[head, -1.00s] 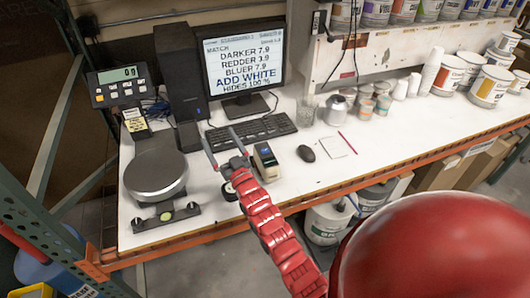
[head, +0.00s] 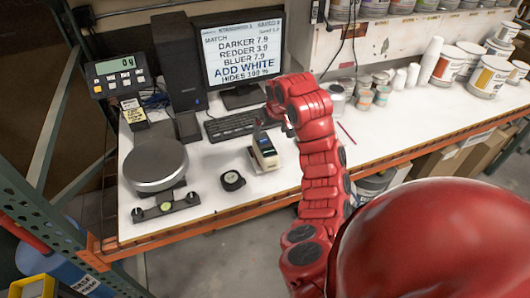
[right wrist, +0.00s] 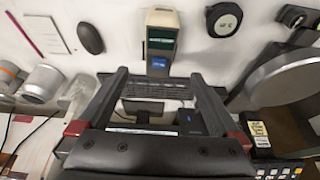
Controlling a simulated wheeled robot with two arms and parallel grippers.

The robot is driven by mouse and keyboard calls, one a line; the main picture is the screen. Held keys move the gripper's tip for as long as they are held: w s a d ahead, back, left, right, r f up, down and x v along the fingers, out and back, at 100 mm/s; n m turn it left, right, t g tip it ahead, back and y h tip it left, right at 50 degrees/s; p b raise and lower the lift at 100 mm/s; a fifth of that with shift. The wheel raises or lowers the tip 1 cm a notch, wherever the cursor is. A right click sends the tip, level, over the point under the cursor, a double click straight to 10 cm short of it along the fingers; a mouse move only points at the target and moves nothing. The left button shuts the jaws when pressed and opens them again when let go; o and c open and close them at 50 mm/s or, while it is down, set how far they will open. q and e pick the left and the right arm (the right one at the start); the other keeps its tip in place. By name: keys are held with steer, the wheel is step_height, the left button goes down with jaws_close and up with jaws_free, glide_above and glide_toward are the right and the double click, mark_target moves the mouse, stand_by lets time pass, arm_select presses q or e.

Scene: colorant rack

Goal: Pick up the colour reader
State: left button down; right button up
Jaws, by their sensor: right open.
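The colour reader (head: 264,150), a small pale and dark device with a lit blue screen, stands on the white bench in front of the keyboard. In the right wrist view the colour reader (right wrist: 161,40) is at top centre, just beyond the fingertips and roughly in line with the gap between them. My right gripper (head: 260,128) is by the reader's far end in the head view, partly hidden by my red arm. In the right wrist view my right gripper (right wrist: 160,76) is open, with nothing between its fingers. My left gripper is not in view.
A round black gauge (head: 232,181) lies left of the reader, and a scale (head: 156,165) stands further left. The keyboard (head: 232,125) and monitor (head: 242,52) are behind. A mouse (right wrist: 90,38) shows in the right wrist view. The bench front near the reader is clear.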

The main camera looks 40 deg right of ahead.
mark_target(265, 146)
steer(key=b+x, duration=0.6)
steer(key=x, duration=0.5)
steer(key=shift+w+r+b, duration=0.1)
steer(key=shift+b, duration=0.25)
steer(key=shift+w+f, duration=0.25)
steer(key=shift+f, duration=0.25)
steer(key=p+x, duration=0.3)
steer(key=x, duration=0.1)
steer(key=shift+d, duration=0.1)
steer(key=shift+w+f, duration=0.25)
steer(key=shift+f, duration=0.15)
jaws_close()
